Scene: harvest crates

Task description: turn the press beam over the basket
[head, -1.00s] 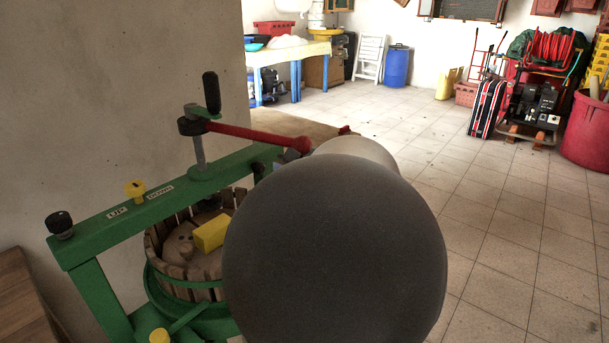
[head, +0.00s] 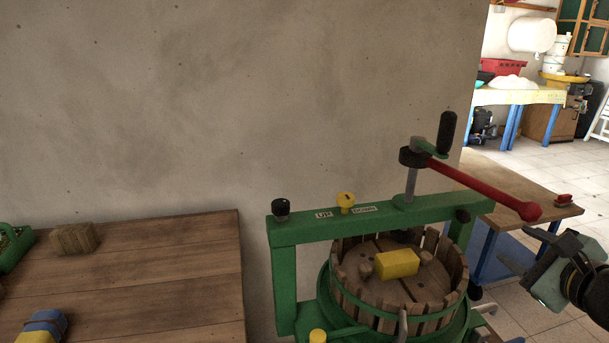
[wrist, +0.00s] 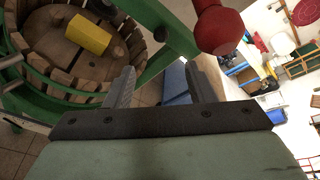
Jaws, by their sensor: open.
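The green press beam (head: 330,226) spans level above the slatted wooden basket (head: 385,311), from a green post on the left to the right side. It carries a screw with a black upright handle and a red arm (head: 485,187) ending in a round red knob (wrist: 218,30). A yellow block (head: 398,263) lies on the wooden plate inside the basket. My gripper (head: 517,250) is at the right, beside the press and below the knob, touching neither as far as I see. In the wrist view its fingers (wrist: 158,80) are apart with nothing between them.
A wooden table (head: 140,278) at the left holds a wooden block (head: 74,239) and a blue-and-yellow object (head: 42,328). Another wooden table (head: 545,205) stands behind the press at the right. A bare wall is behind. Tiled floor is open at the far right.

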